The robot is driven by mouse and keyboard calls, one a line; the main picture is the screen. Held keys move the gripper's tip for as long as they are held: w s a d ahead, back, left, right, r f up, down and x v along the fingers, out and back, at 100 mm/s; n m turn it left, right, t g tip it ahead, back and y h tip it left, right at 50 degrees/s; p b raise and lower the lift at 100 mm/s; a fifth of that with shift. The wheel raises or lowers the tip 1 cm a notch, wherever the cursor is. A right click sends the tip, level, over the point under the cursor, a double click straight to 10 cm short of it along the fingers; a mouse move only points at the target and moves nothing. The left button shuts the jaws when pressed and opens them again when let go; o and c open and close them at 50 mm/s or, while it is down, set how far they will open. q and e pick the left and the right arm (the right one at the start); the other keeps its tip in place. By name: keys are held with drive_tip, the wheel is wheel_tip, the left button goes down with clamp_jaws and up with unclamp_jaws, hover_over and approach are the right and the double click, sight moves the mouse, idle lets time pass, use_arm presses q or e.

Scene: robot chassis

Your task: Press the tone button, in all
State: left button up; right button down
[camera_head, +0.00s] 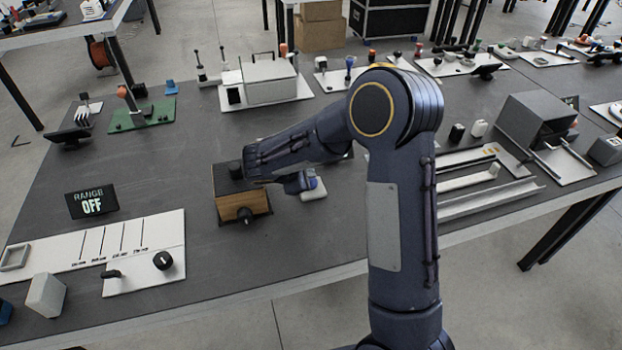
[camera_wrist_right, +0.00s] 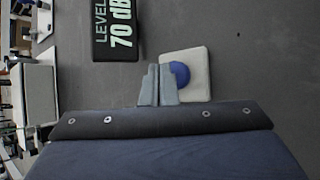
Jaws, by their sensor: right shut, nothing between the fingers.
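The tone button appears as a blue dome (camera_wrist_right: 179,74) on a white rounded base (camera_wrist_right: 197,72) in the right wrist view. The white base also shows in the head view (camera_head: 316,190), beside my right forearm, which hides part of it. My right gripper (camera_wrist_right: 158,70) is shut and empty. Its fingertips appear just left of the blue dome in the wrist view, over the base's edge and partly over the dome. I cannot tell whether they touch. My left gripper is not in view.
A dark display (camera_wrist_right: 114,28) reading LEVEL 70 dB lies near the base. A wooden box with a black knob (camera_head: 245,215) stands left of it in the head view. A RANGE OFF display (camera_head: 91,202) and a slider panel (camera_head: 140,255) are further left. Bare table lies between.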

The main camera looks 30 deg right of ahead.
drive_tip(key=shift+r, duration=0.25)
drive_tip(key=shift+r+p, duration=1.7)
drive_tip(key=shift+r, duration=0.8)
drive_tip(key=shift+f, duration=0.1)
drive_tip(key=s+a+r+m+y, duration=0.1)
drive_tip(key=s+r+m+y, duration=0.2)
drive_tip(key=s, duration=0.5)
drive_tip(key=s+a+r+m+y, duration=0.1)
drive_tip(key=s+r+m+y, duration=0.2)
drive_tip(key=s, duration=0.4)
drive_tip(key=s+a+r+m+y, duration=0.1)
drive_tip(key=s+a+m+y, duration=0.1)
drive_tip(key=s+m, duration=0.45)
drive_tip(key=s+a+r+m+t+y, duration=0.1)
drive_tip(key=s+a+m+t+y, duration=0.1)
drive_tip(key=s+a+y, duration=0.2)
drive_tip(key=s+a, duration=0.2)
drive_tip(key=s, duration=0.1)
drive_tip(key=shift+a, duration=0.2)
drive_tip(key=shift+s+m, duration=0.1)
drive_tip(key=shift+m, duration=0.15)
